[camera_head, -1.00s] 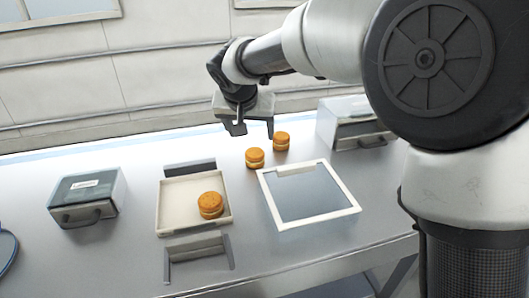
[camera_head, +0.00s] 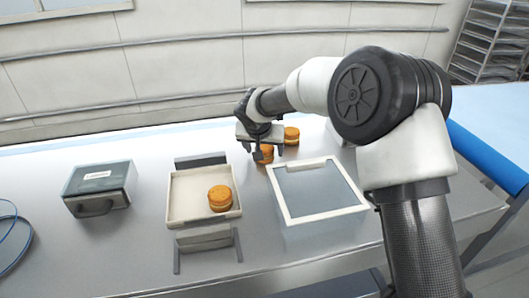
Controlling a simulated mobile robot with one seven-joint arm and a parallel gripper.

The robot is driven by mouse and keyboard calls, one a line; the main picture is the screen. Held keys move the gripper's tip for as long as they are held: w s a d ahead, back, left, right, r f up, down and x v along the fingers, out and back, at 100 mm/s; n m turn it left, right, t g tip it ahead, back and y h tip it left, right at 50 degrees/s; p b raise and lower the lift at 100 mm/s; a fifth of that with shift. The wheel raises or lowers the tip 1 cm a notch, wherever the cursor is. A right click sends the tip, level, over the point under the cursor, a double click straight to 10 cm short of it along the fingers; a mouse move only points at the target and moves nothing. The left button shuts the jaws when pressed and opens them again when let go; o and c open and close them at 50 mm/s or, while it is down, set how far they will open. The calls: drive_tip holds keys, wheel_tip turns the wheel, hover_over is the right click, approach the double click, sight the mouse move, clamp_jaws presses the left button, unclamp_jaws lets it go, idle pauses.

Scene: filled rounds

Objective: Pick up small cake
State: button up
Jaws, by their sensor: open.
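Three small orange-brown cakes with a pale filling layer are in view. One cake (camera_head: 220,199) sits in the right part of the cream tray (camera_head: 178,215). A second cake (camera_head: 265,154) stands on the table behind the framed panel, partly hidden by my gripper. A third cake (camera_head: 291,136) stands just behind and to the right of it. My gripper (camera_head: 267,154) is open and low, pointing down at the second cake. One finger shows in front of that cake. I cannot tell whether the fingers touch it.
A white-framed grey panel (camera_head: 279,200) lies right of the tray. Dark-and-grey holders stand behind the tray (camera_head: 201,160) and in front of it (camera_head: 205,238). A grey box with a handle (camera_head: 99,189) stands at left. Blue cable (camera_head: 14,245) lies at the far left.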

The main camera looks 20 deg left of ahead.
drive_tip(key=shift+w+f, duration=0.2)
drive_tip(key=shift+f, duration=0.2)
drive_tip(key=shift+c, duration=0.3)
drive_tip(key=c, duration=0.8)
drive_tip(key=shift+o, duration=0.2)
drive_tip(key=shift+r, duration=0.15)
